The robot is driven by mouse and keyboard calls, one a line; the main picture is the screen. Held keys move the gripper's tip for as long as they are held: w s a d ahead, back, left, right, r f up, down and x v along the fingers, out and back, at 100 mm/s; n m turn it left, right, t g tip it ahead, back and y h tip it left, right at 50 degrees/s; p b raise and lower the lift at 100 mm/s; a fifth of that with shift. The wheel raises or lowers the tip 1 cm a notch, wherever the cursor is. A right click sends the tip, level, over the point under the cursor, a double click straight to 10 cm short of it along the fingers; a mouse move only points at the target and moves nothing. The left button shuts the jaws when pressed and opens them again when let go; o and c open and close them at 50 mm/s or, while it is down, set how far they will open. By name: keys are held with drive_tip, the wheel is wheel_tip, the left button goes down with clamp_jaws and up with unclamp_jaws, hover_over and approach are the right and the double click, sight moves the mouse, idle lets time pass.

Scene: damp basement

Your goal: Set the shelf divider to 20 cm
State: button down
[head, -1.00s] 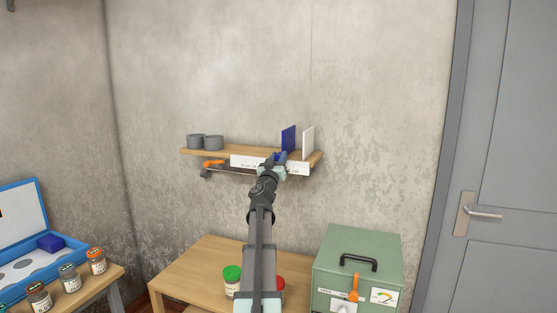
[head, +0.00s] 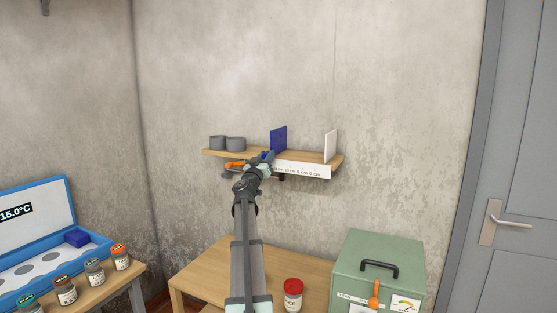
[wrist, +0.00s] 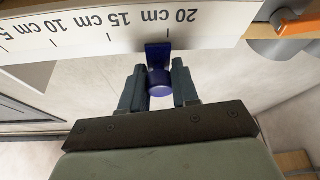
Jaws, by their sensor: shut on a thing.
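The shelf divider is an upright blue panel (head: 279,139) on the wooden shelf (head: 310,156), left of a white upright plate (head: 330,146). Its blue knob (wrist: 159,82) and tab hang in front of the white scale strip (wrist: 70,38), which reads upside down in the wrist view. My gripper (wrist: 159,90) is shut on the knob, a finger on each side; in the head view my gripper (head: 264,162) is at the shelf front.
Two grey round containers (head: 227,143) stand on the shelf's left end. Below are a wooden table with a red-lidded jar (head: 293,293) and a green box (head: 378,267).

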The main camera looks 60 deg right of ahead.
drive_tip(key=shift+w, duration=0.7)
drive_tip(key=c, duration=0.8)
unclamp_jaws()
drive_tip(key=shift+c, duration=0.2)
drive_tip(key=w+v, duration=0.1)
drive_tip(key=v, duration=1.2)
drive_tip(key=shift+s+a, duration=0.35)
drive_tip(key=shift+s, duration=0.1)
drive_tip(key=shift+f, duration=0.15)
